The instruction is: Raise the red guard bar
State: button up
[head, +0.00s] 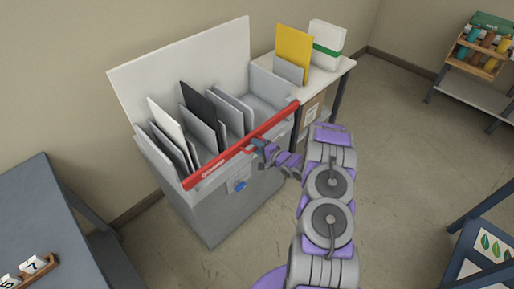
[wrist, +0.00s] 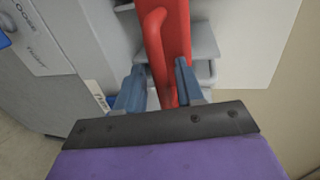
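The red guard bar (head: 226,154) runs slantwise across the front top edge of a grey slotted cabinet (head: 222,209). In the wrist view the guard bar (wrist: 177,30) stands upright in the picture, with a curved red handle (wrist: 154,38) on it. My gripper (head: 257,147) is at the front of the bar, near its middle. In the wrist view my gripper (wrist: 160,68) has its two blue-grey fingers apart, one on each side of the handle's lower end. I see a gap beside the left finger; contact at the right finger is unclear.
Black, white and grey panels (head: 200,104) stand in the cabinet's slots behind the bar. A blue knob (head: 239,186) is on its front. A side table (head: 334,70) adjoins at the right. A dark table (head: 42,215) stands at left.

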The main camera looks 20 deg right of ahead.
jog(key=shift+a, duration=0.2)
jog(key=shift+c, duration=0.5)
jog(key=shift+d, duration=0.1)
grip_shut()
